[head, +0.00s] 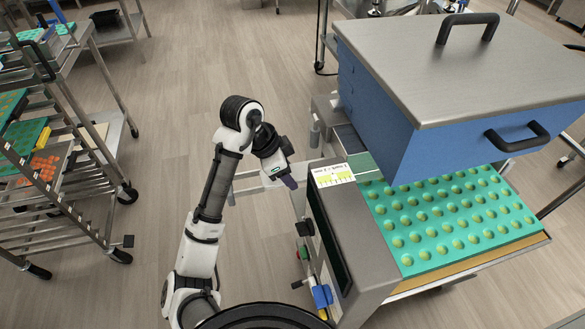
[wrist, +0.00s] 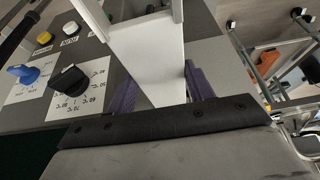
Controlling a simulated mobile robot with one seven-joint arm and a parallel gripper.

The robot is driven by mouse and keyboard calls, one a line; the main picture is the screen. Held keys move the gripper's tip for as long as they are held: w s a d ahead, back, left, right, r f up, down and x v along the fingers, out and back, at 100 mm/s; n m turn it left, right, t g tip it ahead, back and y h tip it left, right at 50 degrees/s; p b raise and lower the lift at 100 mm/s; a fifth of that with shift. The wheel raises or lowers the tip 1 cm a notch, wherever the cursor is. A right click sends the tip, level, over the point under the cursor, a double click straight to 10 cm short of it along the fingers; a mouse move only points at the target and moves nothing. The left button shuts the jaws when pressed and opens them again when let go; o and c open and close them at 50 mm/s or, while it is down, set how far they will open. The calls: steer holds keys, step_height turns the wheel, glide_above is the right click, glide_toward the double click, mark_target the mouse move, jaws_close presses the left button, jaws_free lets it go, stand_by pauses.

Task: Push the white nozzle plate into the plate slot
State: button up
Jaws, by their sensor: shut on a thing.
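In the wrist view my gripper (wrist: 160,92) has its purple fingers on either side of a white flat piece, which looks like the nozzle plate (wrist: 150,58). The fingers are shut on it, and the plate runs up from between them toward the top edge. In the head view my gripper (head: 289,182) is beside the left side of the depositor (head: 375,245), pointing down. I cannot pick out the plate slot in either view.
The blue hopper (head: 400,125) with its steel lid stands above a teal mould (head: 420,262) of green gummies. Control knobs, including a blue one (wrist: 22,74) and a black one (wrist: 70,80), are at the wrist view's left. A tray rack (head: 75,185) stands left; open floor lies between.

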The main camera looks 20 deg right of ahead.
steer(key=a, duration=0.9)
steer(key=shift+a, duration=0.35)
stand_by(0.8)
steer(key=shift+r, duration=0.1)
stand_by(0.4)
steer(key=shift+d, duration=0.15)
stand_by(0.3)
steer(key=shift+d, duration=8.5)
steer(key=shift+r, duration=0.1)
